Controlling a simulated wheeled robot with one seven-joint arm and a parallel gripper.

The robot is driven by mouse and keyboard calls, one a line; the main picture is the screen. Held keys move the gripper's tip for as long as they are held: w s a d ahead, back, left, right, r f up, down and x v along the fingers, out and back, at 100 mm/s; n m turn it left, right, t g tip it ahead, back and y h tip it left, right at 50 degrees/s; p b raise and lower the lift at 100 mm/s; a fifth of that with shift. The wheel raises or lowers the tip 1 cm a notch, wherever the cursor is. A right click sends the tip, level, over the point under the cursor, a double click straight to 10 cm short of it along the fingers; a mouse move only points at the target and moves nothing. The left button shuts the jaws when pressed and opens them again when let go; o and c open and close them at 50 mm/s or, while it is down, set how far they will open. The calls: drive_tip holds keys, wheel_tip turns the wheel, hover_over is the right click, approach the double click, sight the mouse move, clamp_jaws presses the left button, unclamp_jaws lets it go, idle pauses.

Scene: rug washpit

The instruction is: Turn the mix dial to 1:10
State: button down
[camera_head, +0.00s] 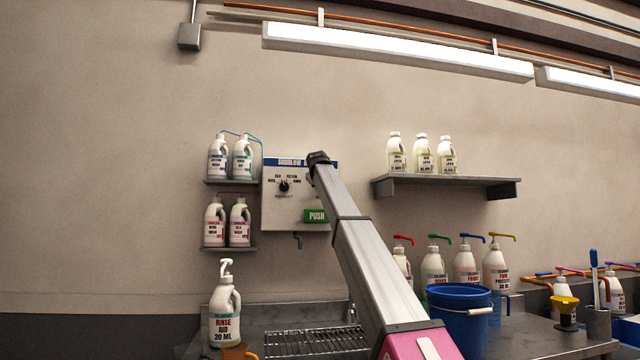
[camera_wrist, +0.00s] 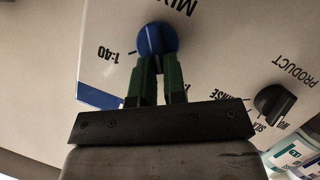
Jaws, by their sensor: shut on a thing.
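The mix dial (camera_wrist: 155,38) is a round blue knob on the pale dispenser panel (camera_wrist: 225,62), at the upper middle of the wrist view. My gripper (camera_wrist: 156,62) has its two green fingers closed on the near side of the knob. A "1:40" label with a tick mark shows left of the knob, and part of the "MIX" label shows above it, upside down. I see no 1:10 label, and I cannot tell where the knob points. In the head view, my gripper (camera_head: 318,160) is at the upper right of the dispenser panel (camera_head: 276,212); my arm hides the mix dial there.
A black product dial (camera_wrist: 274,101) is right of the mix dial. A green PUSH button (camera_head: 316,216) is low on the panel. Bottles flank it on small shelves (camera_head: 230,182) and a right shelf (camera_head: 450,186). A blue bucket (camera_head: 459,318) stands below on the counter.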

drive_tip(key=shift+a+f+n+t+h, duration=0.2)
drive_tip(key=shift+n+t+h, duration=0.15)
drive_tip(key=shift+n, duration=0.45)
drive_tip(key=c, duration=1.2)
unclamp_jaws()
drive_tip(key=shift+s, duration=0.1)
drive_tip(key=v, duration=1)
drive_tip(key=shift+s+a+r, duration=0.1)
drive_tip(key=shift+s+a, duration=0.05)
drive_tip(key=shift+s, duration=0.2)
